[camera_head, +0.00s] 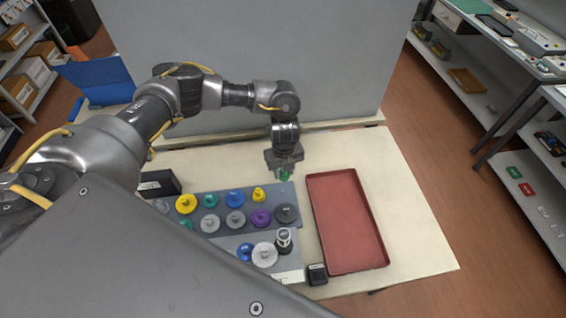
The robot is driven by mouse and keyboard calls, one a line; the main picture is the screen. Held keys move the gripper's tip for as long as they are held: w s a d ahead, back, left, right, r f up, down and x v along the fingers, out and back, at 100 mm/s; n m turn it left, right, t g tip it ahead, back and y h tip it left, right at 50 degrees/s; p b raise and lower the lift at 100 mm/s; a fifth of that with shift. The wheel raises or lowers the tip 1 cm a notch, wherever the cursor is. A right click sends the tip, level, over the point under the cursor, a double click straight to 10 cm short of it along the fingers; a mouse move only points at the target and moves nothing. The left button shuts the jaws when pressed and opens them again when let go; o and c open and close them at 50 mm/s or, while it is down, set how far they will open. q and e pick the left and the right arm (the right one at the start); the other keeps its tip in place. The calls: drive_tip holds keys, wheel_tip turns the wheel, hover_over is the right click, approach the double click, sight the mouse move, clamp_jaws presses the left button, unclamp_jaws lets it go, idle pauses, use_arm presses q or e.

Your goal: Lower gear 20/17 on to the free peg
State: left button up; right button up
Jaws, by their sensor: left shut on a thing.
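My left gripper (285,171) points down above the back right end of a grey gear board (225,238). It is shut on a small green gear (285,176), mostly hidden by the fingers; any number on it is too small to read. The gear appears to be above the board, but the gap is unclear. A dark grey gear (286,213) and a purple gear (261,217) sit in front of it, and a small yellow gear (258,194) to its left. I cannot make out a free peg. My right gripper is not in view.
A red tray (381,262) lies right of the board. A dark upright cylinder (284,238) stands near the board's front right, and a small black box (317,273) at the table's front. A black box (158,183) sits at the back left. A grey panel (330,70) rises behind.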

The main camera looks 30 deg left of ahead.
use_arm(q)
drive_tip(key=shift+a+f+n, duration=0.15)
drive_tip(key=shift+a+n, duration=0.1)
drive_tip(key=shift+n, duration=0.15)
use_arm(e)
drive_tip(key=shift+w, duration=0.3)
use_arm(q)
drive_tip(key=shift+f, duration=0.15)
